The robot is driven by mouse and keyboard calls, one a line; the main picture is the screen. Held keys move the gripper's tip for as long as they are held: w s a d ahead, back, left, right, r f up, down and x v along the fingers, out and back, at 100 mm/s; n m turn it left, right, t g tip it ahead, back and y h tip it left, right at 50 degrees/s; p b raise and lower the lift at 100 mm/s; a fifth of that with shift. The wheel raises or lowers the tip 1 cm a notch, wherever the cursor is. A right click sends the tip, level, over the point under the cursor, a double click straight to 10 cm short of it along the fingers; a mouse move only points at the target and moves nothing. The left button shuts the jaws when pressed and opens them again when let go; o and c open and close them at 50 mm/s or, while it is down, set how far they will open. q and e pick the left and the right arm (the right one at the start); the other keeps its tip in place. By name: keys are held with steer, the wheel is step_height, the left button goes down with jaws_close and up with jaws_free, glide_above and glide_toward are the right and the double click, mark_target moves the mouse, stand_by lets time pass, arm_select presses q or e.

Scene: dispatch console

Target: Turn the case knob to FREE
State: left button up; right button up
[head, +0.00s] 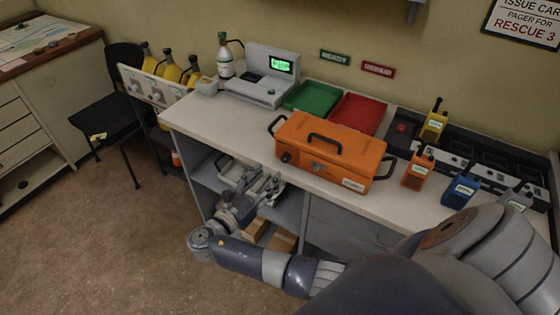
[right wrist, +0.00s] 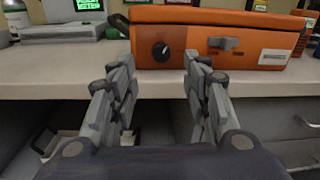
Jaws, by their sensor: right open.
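The orange case (head: 335,152) stands shut on the white counter, its front near the counter edge. It also shows in the right wrist view (right wrist: 240,40). A round black knob (right wrist: 161,51) is on the left of its front face, with a small light mark; its label is too small to read. The knob also shows in the head view (head: 286,157). My right gripper (head: 262,185) is open and empty in front of the counter edge, below the knob. In the right wrist view its fingers (right wrist: 158,75) are spread apart, with the knob between and beyond their tips. My left gripper is not in view.
The white counter (head: 215,116) holds a console (head: 262,88), a green tray (head: 312,97) and a red tray (head: 358,113) behind the case. Several radios, including an orange one (head: 418,170), stand at its right. Open shelves lie under the counter, behind my right gripper.

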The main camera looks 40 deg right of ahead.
mark_target(284, 160)
steer(key=p+x, duration=0.1)
steer(key=x, duration=0.5)
steer(key=shift+d, duration=0.4)
steer(key=shift+w+d, duration=0.15)
steer(key=shift+d, duration=0.2)
steer(key=shift+c, duration=0.9)
steer(key=c, duration=0.4)
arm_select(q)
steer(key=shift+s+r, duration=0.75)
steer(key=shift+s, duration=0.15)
arm_select(e)
jaws_close()
